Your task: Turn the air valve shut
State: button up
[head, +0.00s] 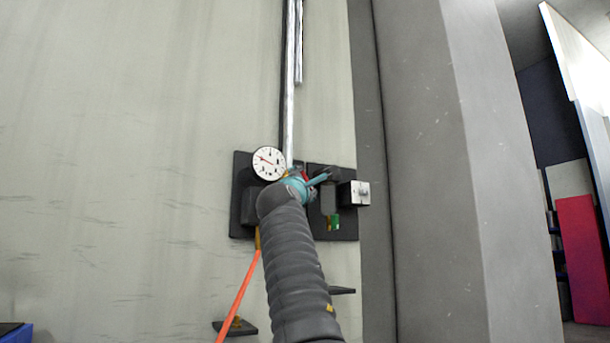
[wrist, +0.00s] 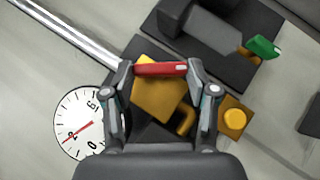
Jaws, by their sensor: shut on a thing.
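The air valve has a brass-yellow body (wrist: 155,98) and a red handle (wrist: 160,69), seen in the wrist view. The handle lies crosswise in front of the body. My gripper (wrist: 160,67) is shut on the red handle, one fingertip at each end of it. In the head view my gripper (head: 318,178) is at the wall panel, and only a small red patch (head: 305,175) shows beside it. My arm hides most of the valve there.
A round white gauge (head: 268,163) with a red needle sits left of my gripper. A green handle (head: 334,222) hangs to the lower right, and a metal block (head: 360,193) juts out right. A silver pipe (head: 290,85) runs upward. An orange hose (head: 238,298) hangs below.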

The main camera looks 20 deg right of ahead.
jog(key=shift+a+r+m+g+p, duration=0.1)
jog(key=shift+r+m+g+p, duration=0.1)
jog(key=shift+m+g+p, duration=0.95)
jog(key=shift+f+m, duration=0.1)
jog(key=shift+m, duration=0.15)
jog(key=o, duration=1.2)
jog(key=shift+c, duration=0.2)
jog(key=v, duration=1.2)
